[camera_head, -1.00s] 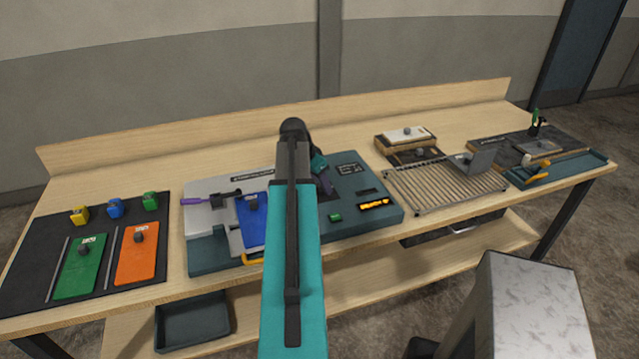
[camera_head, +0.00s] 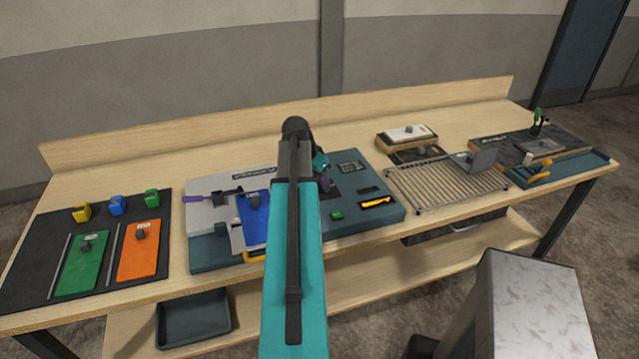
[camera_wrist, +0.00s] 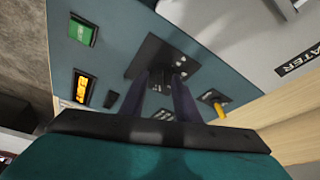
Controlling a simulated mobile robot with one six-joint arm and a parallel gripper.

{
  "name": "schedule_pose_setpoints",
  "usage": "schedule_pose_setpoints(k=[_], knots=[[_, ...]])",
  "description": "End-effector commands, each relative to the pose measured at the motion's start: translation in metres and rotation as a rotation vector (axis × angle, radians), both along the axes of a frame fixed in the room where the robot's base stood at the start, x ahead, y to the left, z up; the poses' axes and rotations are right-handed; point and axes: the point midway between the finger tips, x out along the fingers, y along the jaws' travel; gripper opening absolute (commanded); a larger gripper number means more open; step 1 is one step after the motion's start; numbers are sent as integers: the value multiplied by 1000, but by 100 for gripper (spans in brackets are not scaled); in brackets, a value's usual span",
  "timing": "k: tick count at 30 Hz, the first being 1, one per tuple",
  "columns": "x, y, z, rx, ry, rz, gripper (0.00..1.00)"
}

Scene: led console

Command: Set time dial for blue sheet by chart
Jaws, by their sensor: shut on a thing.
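The blue sheet (camera_head: 254,218) lies on the left part of the console (camera_head: 365,220), with a dark knob-like piece on it; my arm hides its right side. My gripper (camera_wrist: 168,78) reaches down to a dark plate (camera_wrist: 148,62) with pale markings on the console. Its two dark fingers are shut on what looks like the time dial, which is mostly hidden between them. A dark panel with pale marks (camera_head: 351,168), possibly the chart, is behind the gripper.
A green button (camera_head: 336,215) sits near the display. A black mat (camera_head: 40,285) with green and orange sheets lies at left. Bare tabletop lies behind the console.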

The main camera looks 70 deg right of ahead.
Motion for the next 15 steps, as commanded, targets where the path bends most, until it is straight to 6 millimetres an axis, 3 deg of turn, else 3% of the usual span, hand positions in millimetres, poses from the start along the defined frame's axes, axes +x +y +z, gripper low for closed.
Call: schedule_pose_setpoints(k=[15], knots=[[-9,-3,0,-13,9,278,7]])
